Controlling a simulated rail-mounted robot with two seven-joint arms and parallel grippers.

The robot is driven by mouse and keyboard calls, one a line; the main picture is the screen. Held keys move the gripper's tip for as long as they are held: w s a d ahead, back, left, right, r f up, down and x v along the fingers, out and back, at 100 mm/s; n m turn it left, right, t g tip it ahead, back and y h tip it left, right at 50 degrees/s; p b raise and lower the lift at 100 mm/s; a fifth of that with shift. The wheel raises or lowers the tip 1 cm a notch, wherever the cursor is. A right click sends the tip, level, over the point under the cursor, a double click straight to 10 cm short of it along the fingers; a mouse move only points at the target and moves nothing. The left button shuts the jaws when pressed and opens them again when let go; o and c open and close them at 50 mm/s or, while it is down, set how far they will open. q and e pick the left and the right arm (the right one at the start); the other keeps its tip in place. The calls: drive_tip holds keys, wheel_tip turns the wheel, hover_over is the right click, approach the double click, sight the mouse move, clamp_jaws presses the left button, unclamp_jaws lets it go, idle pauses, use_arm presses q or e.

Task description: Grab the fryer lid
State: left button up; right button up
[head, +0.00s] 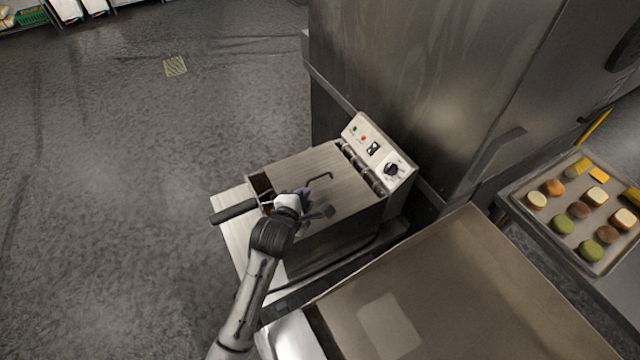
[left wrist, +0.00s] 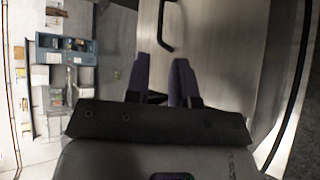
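The fryer lid (head: 300,168) is a flat brushed-metal plate lying closed over most of the fryer (head: 330,235). A thin dark bar handle (head: 322,175) stands on its top. My left gripper (head: 314,199) is over the near edge of the lid, short of the handle. In the left wrist view, my left gripper (left wrist: 161,63) has its two purple fingers apart with nothing between them. The lid (left wrist: 215,50) fills the right of that view, and the handle (left wrist: 169,42) shows just ahead of the fingertips, apart from them. My right gripper is out of view.
A black basket handle (head: 233,211) sticks out left of the fryer. A control panel (head: 380,157) stands behind the lid. A large metal cabinet (head: 420,80) rises behind. A tray of small cakes (head: 562,247) is at right. Open floor (head: 120,150) lies at left.

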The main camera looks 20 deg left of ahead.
sight(324, 175)
use_arm(q)
drive_tip(key=shift+n, duration=0.3)
drive_tip(key=shift+w+f, duration=0.15)
drive_tip(key=shift+w, duration=0.15)
drive_tip(key=shift+b+x, duration=0.9)
drive_tip(key=shift+x, duration=5.65)
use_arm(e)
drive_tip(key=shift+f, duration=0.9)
use_arm(q)
drive_tip(key=shift+d, duration=0.1)
clamp_jaws()
